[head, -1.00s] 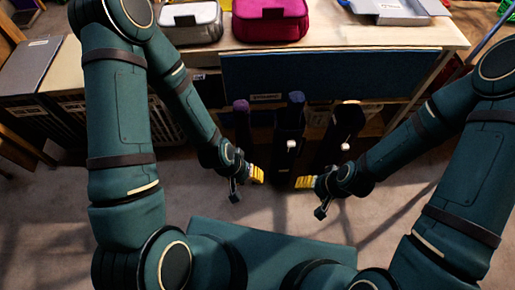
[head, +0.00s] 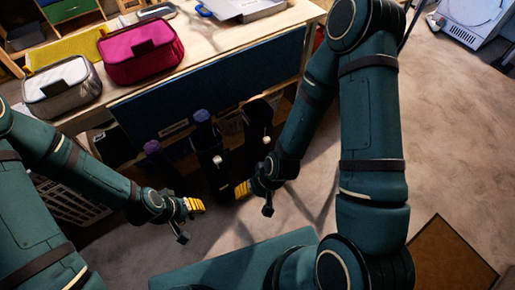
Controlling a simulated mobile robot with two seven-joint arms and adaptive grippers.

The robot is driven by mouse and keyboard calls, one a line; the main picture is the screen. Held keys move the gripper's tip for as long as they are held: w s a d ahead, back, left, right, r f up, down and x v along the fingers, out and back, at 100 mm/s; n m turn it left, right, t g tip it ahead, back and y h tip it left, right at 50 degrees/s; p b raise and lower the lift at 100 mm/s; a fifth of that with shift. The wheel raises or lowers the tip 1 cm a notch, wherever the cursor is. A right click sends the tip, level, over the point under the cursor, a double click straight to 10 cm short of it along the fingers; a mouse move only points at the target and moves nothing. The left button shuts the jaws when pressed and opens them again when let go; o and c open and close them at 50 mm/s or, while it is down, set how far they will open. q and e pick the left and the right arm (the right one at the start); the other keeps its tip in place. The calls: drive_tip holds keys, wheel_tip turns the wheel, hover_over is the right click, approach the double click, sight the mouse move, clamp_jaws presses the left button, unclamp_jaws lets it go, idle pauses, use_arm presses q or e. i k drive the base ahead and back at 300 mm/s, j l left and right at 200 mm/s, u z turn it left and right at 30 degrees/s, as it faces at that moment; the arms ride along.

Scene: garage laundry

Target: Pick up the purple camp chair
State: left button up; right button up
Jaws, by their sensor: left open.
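The purple-topped rolled chair (head: 153,148) stands upright below the workbench in the head view, the leftmost of three dark rolled bundles. Its lower part is dark and partly hidden in shadow. A blue-topped bundle (head: 203,117) and a black bundle (head: 257,113) stand to its right. My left gripper (head: 189,217) is open and empty, in front of and below the purple-topped chair in the picture, apart from it. My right gripper (head: 254,201) is in front of the other bundles with nothing visible in it; its opening is unclear.
The workbench (head: 220,50) holds a magenta case (head: 141,50), a grey case (head: 62,88) and a tray (head: 245,8). A white slatted basket (head: 68,203) is at left. A brown mat (head: 445,262) lies at lower right.

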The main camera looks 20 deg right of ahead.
sight(173, 179)
drive_tip(key=i+j+z, duration=0.2)
drive_tip(key=j, duration=0.15)
drive_tip(key=i+j+z, duration=0.2)
drive_tip(key=j, duration=0.2)
drive_tip(key=j+z, duration=0.2)
drive_tip(key=j, duration=0.2)
